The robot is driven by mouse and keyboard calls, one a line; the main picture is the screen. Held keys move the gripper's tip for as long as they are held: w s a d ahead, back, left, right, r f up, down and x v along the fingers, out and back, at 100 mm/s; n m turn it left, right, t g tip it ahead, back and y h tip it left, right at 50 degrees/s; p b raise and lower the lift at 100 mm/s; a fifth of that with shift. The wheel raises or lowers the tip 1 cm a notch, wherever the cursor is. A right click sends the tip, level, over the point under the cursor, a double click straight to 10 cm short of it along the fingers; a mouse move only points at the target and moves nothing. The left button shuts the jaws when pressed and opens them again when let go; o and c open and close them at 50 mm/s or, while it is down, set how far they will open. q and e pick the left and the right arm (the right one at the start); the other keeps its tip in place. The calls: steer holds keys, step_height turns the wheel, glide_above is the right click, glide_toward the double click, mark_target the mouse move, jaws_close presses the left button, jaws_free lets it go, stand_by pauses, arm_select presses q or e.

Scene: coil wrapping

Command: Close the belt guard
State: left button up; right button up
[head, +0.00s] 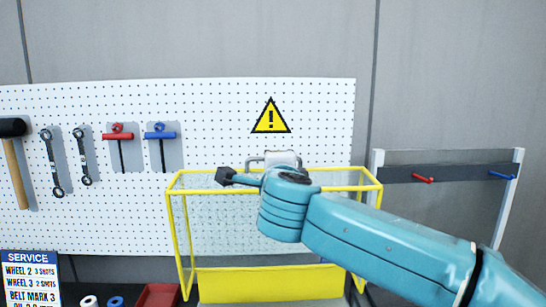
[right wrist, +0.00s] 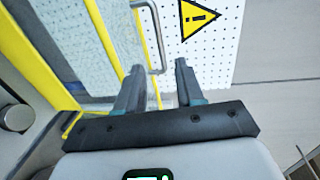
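The belt guard (head: 174,225) is a yellow-framed box with clear panels, in front of the pegboard in the head view. Its yellow bars (right wrist: 100,40) and a grey bar handle (right wrist: 153,35) show in the right wrist view. My right arm reaches across the guard from the right in the head view and hides part of it. My right gripper (right wrist: 160,65) is open, its two fingers apart, with the handle's near end close to the gap between them. I cannot tell whether they touch it. My left gripper is not in view.
Behind the guard is a white pegboard (head: 220,110) with a hammer (head: 17,160), wrenches and T-handle tools. A warning sign (head: 271,117) is above. A rack with red and blue pegs (head: 450,168) stands at right. A red tray (head: 157,295) lies at lower left.

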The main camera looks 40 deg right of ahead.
steer(key=p+x, duration=0.2)
steer(key=x, duration=0.8)
steer(key=shift+w+d, duration=0.25)
steer(key=shift+d, duration=0.15)
steer(key=shift+s, duration=0.1)
steer(key=shift+a, duration=0.15)
steer(key=shift+c, duration=1.2)
jaws_close()
